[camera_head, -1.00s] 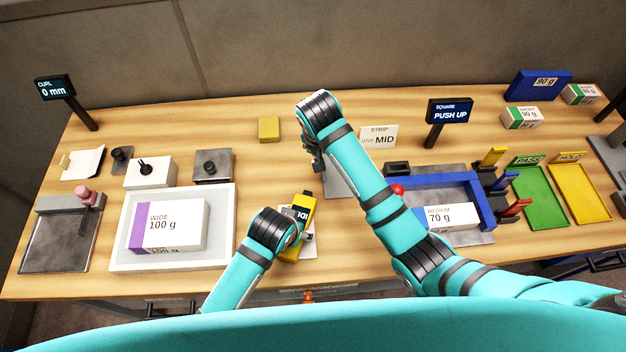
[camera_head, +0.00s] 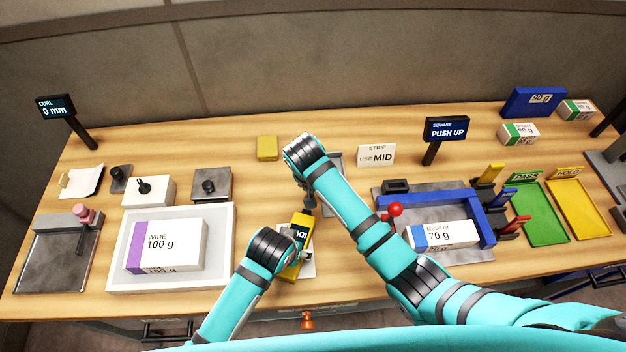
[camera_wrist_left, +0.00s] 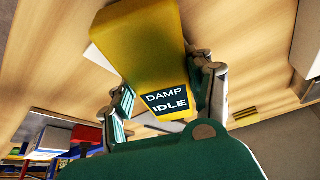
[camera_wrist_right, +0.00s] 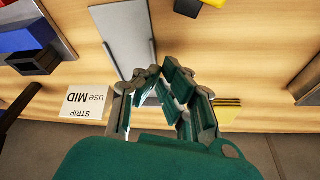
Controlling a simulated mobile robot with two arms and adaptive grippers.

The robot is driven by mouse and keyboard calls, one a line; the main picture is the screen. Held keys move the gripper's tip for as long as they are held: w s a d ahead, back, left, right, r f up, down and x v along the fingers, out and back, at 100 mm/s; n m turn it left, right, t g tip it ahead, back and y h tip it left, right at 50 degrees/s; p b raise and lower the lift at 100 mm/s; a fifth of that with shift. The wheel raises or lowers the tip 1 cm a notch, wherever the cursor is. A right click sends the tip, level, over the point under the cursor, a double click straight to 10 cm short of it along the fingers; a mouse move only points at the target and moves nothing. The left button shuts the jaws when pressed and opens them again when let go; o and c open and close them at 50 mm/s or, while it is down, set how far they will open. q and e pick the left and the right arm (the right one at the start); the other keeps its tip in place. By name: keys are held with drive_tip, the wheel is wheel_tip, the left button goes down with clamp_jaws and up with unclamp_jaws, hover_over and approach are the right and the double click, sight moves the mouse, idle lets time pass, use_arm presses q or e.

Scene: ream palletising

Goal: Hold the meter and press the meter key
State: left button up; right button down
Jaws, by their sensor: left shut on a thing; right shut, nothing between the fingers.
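The yellow meter (camera_head: 301,222) with a dark display stands out at the front middle of the bench. In the left wrist view the meter (camera_wrist_left: 140,45) reads "DAMP IDLE". My left gripper (camera_wrist_left: 168,92) is shut on the meter, one finger on each side. My right gripper (camera_head: 309,203) is beside the meter's far end in the head view. In the right wrist view my right gripper (camera_wrist_right: 161,72) is shut and empty, and only a yellow and black bit of the meter (camera_wrist_right: 213,3) shows at the top edge. The meter key cannot be made out.
A white tray (camera_head: 226,272) with a WIDE 100 g ream (camera_head: 165,247) lies to the left. A blue-framed fixture (camera_head: 480,212) with a red knob (camera_head: 395,210) and a 70 g ream is to the right. A yellow block (camera_head: 267,148) and "STRIP use MID" card (camera_head: 377,155) stand behind.

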drive_tip(key=x, duration=0.3)
drive_tip(key=shift+s+a+f, duration=0.1)
drive_tip(key=shift+f, duration=0.35)
drive_tip(key=s, duration=0.1)
drive_tip(key=s+a, duration=0.1)
drive_tip(key=shift+s, duration=0.35)
drive_tip(key=shift+s+a+r, duration=0.1)
drive_tip(key=shift+s+a, duration=0.05)
drive_tip(key=shift+s, duration=0.15)
